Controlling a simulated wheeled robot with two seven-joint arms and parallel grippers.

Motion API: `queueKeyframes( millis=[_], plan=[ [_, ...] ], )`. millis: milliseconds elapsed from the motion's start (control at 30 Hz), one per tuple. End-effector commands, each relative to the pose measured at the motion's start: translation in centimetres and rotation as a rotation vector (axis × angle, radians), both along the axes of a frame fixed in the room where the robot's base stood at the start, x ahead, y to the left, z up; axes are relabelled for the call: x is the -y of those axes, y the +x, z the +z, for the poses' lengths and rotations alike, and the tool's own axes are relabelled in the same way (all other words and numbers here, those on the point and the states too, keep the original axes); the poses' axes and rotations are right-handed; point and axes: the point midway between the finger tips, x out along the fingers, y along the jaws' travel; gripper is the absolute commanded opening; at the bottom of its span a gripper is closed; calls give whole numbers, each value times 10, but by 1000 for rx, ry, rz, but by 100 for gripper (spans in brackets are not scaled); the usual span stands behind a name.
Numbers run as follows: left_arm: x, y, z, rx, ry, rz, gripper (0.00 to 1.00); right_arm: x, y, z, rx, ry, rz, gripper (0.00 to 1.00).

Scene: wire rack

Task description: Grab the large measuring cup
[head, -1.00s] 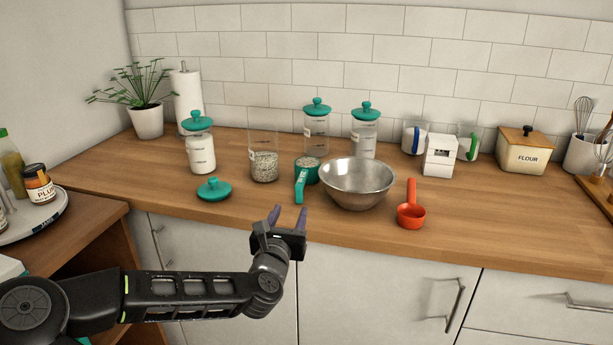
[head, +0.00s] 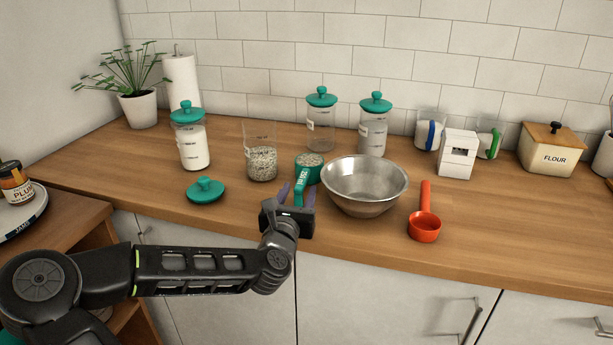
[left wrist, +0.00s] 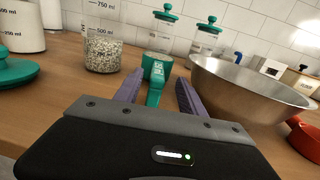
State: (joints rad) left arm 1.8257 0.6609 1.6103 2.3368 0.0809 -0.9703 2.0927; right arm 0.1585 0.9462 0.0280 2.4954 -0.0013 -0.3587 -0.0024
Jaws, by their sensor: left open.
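A teal measuring cup (head: 309,168) filled with pale grain stands on the counter, its handle toward me; it also shows in the left wrist view (left wrist: 157,67). A smaller-looking red-orange measuring cup (head: 424,228) sits farther right. My left gripper (head: 298,194) is open at the counter's front edge, with its purple fingers on either side of the teal handle. In the left wrist view the handle lies between the fingers (left wrist: 158,88); whether they touch it I cannot tell. My right gripper is not in view.
A steel bowl (head: 365,187) stands close to the right of the teal cup. A glass jar of grain (head: 261,162) stands to its left, and a loose teal lid (head: 205,190) lies nearer the front. Lidded jars stand behind.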

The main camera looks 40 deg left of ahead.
Motion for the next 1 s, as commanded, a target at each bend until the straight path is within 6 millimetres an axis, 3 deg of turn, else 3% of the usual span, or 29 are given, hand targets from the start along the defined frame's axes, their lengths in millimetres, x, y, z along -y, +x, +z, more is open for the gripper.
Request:
queueKeyframes(
  millis=[200,467,800,1000],
  plan=[
    [-1,2,0,0,0,0,47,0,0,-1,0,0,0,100],
    [-10,23,0,0,1,-1,47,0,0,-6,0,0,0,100],
    [-12,26,0,1,0,0,47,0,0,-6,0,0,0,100],
    [-23,47,-2,2,0,-1,47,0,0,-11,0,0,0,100]
  ],
)
